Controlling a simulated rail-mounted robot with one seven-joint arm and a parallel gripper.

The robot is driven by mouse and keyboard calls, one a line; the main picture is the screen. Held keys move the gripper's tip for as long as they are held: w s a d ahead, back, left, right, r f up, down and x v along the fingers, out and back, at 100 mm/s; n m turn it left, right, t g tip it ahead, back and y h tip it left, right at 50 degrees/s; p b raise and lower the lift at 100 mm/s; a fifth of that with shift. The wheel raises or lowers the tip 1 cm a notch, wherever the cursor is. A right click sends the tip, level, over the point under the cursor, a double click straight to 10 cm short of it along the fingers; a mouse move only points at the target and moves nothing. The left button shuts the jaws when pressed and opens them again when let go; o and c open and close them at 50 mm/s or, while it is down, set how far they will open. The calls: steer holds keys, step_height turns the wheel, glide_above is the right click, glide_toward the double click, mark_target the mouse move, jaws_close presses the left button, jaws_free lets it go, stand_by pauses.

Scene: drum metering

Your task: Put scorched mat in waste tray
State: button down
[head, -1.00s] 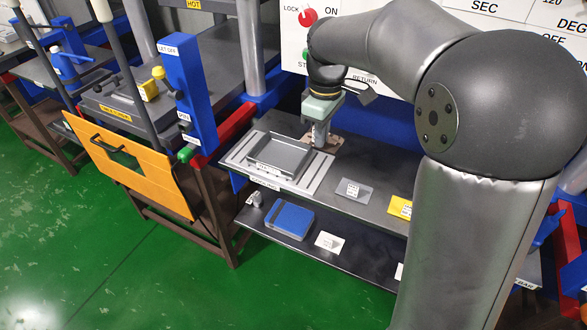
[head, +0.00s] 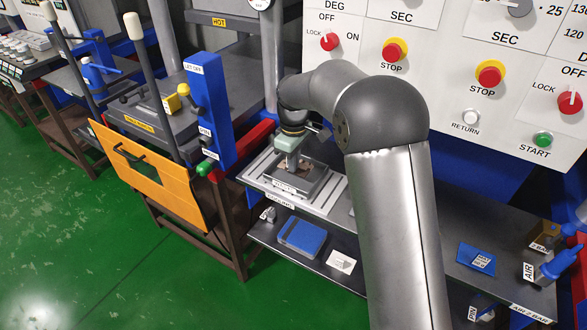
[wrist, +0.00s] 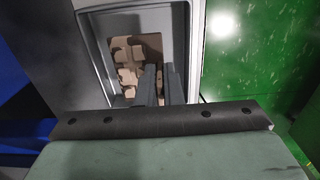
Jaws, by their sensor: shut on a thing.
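The scorched mat (head: 306,166) is a thin brown piece with dark patches, also seen in the wrist view (wrist: 128,68) with tan raised blocks. My gripper (head: 292,164) points down, shut on the mat; its dark fingers (wrist: 160,82) cover part of it. The waste tray (head: 312,188) is a grey, shallow, open box with a label on its front. In the wrist view the mat shows within the tray's walls (wrist: 181,45). I cannot tell whether it touches the tray floor.
The tray stands on a shelf with light strips (head: 331,198). A blue box (head: 302,238) and a white card (head: 341,262) lie on the lower shelf. An orange panel (head: 150,180) and a blue post (head: 208,105) stand to the left.

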steer(key=shift+f, duration=1.6)
steer(key=shift+f, duration=0.1)
steer(key=shift+f, duration=0.15)
steer(key=c, duration=1.6)
jaws_free()
